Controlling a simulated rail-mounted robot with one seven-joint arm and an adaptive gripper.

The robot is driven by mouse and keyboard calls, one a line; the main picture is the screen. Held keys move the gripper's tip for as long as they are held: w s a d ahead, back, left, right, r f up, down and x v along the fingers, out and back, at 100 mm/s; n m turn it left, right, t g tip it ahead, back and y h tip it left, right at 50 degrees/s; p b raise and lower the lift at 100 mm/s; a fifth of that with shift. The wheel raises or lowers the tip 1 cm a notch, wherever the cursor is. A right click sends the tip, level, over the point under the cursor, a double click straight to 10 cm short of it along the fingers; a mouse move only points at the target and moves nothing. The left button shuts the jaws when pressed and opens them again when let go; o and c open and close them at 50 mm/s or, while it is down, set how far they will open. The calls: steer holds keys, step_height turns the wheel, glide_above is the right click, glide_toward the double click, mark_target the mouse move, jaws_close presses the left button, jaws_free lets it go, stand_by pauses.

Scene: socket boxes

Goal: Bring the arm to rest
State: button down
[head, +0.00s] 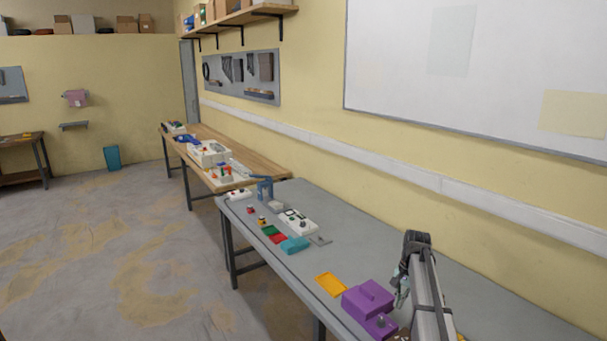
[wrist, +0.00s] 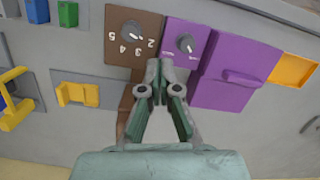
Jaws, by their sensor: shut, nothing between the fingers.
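My gripper (wrist: 160,70) is shut and empty, with its fingertips together in the wrist view. They appear over the lower edges of a brown panel box (wrist: 120,45) with a grey dial and numbers, and a purple box (wrist: 185,35) with a grey dial. I cannot tell whether the fingers touch either box. In the head view my gripper (head: 401,287) is near the right side of the purple box (head: 367,297), above the grey table (head: 470,300). The arm partly hides what lies behind it.
A purple lidded box (wrist: 235,70) and an orange tray (wrist: 293,69) lie right in the wrist view; green (wrist: 68,14) and blue (wrist: 37,11) blocks and a yellow handle (wrist: 15,98) lie left. In the head view, a white panel (head: 298,222) stands farther along the table.

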steer(key=s+a+f+n+h, duration=0.1)
steer(key=s+a+f+n, duration=0.2)
steer(key=s+a+f, duration=0.45)
steer(key=s+a+f+n+t, duration=0.15)
steer(key=s+f, duration=0.25)
steer(key=s, duration=0.7)
steer(key=s+a+f+n+h, duration=0.1)
steer(key=s+a+f+n, duration=0.4)
steer(key=s, duration=0.5)
steer(key=s+f+m+g+b, duration=0.1)
steer(key=s+f+g+b, duration=0.6)
steer(key=s+f, duration=2.2)
steer(key=f+b, duration=0.1)
steer(key=b, duration=0.2)
steer(key=shift+s+a, duration=0.2)
steer(key=shift+a, duration=0.1)
steer(key=c, duration=1.8)
jaws_free()
steer(key=shift+c, duration=0.2)
